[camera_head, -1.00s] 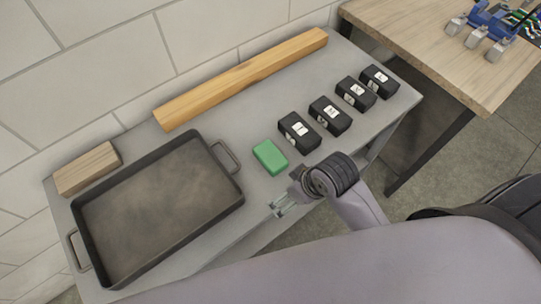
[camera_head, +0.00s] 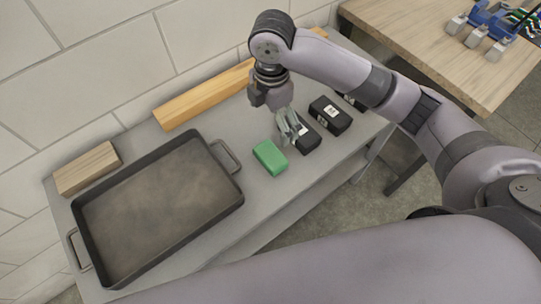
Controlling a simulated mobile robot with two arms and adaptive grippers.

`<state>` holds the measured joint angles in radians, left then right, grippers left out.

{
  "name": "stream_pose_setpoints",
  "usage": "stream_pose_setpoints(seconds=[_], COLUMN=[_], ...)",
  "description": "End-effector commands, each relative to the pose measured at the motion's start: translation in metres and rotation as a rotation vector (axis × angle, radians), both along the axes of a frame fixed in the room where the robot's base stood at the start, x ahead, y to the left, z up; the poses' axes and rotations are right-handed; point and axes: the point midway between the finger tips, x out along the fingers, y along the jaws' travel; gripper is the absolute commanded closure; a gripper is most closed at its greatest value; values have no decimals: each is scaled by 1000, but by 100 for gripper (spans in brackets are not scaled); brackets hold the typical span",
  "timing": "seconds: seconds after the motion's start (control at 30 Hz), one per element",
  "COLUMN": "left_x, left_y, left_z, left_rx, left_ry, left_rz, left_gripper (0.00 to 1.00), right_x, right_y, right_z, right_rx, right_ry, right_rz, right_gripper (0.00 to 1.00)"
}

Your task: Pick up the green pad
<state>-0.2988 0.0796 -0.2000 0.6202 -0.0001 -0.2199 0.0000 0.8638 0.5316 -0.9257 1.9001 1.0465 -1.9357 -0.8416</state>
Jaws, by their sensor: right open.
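The green pad (camera_head: 270,158) is a small green block lying flat on the grey bench, just right of the dark tray's handle. My right gripper (camera_head: 287,138) points down, open and empty, above the bench just behind and to the right of the pad. Its fingertips are close to the pad's far right corner and the nearest black block; whether they touch anything I cannot tell. My left gripper is not in view.
The dark metal tray (camera_head: 238,203) fills the bench's left part. A wooden block (camera_head: 87,168) and long wooden beam (camera_head: 200,102) lie along the wall. Black labelled blocks (camera_head: 330,115) stand right of the pad, partly hidden by my arm. A wooden table (camera_head: 430,40) stands at right.

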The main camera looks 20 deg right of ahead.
Motion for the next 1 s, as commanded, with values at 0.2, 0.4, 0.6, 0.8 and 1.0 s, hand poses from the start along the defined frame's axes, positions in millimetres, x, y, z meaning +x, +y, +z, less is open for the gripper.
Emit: stream_pose_setpoints(seconds=[0.2, 0.4, 0.6, 0.8, 1.0], left_x=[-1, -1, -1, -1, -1], left_y=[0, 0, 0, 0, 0], left_z=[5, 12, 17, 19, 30], left_rx=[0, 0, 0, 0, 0], left_ry=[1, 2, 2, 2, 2], left_rz=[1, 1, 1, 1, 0], left_gripper=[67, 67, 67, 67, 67], right_x=[-1, 0, 0, 1, 2], right_y=[-3, -3, -2, -2, 0], right_z=[-26, -70, -106, -120, -144], right_rx=[-13, -10, -9, -8, -9], right_ry=[11, 10, 7, 5, 7], right_rz=[11, 10, 9, 10, 8], right_gripper=[0, 0, 0, 0, 0])
